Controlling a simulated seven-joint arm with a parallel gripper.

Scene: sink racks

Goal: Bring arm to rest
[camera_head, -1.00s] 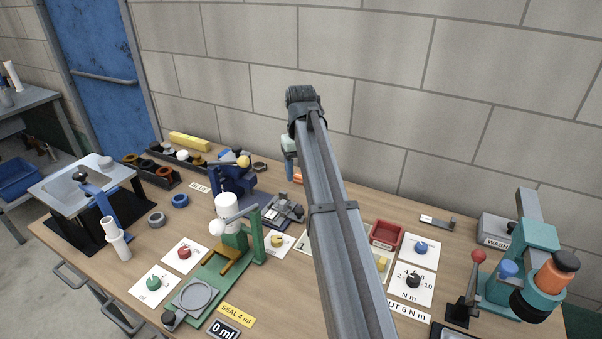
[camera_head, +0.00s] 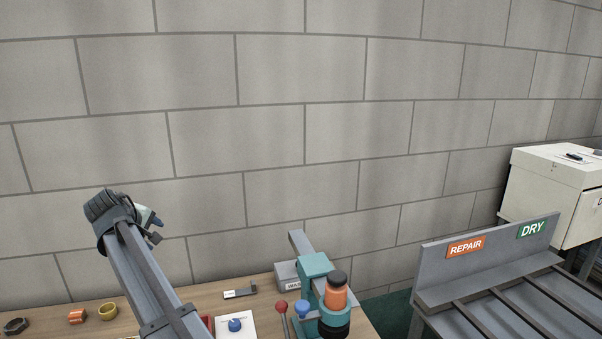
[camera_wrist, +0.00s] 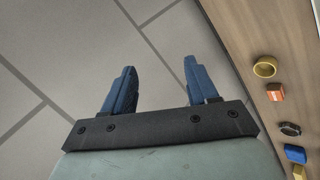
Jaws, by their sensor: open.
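My arm rises from the bottom left of the head view, and its dark wrist end stands in front of the block wall above the bench's back edge. My gripper (camera_wrist: 160,88) shows in the wrist view with its two blue fingers wide apart and nothing between them. In the head view the fingers are mostly hidden behind the wrist. The wrist view looks past the fingers at the grey wall, with the bench top (camera_wrist: 243,50) along the right side.
A yellow ring (camera_head: 108,311), an orange block (camera_head: 77,316) and a dark ring (camera_head: 16,326) lie on the bench. A teal press (camera_head: 318,285) stands at its right end. A rack (camera_head: 500,290) marked REPAIR and DRY and a cream cabinet (camera_head: 550,195) are farther right.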

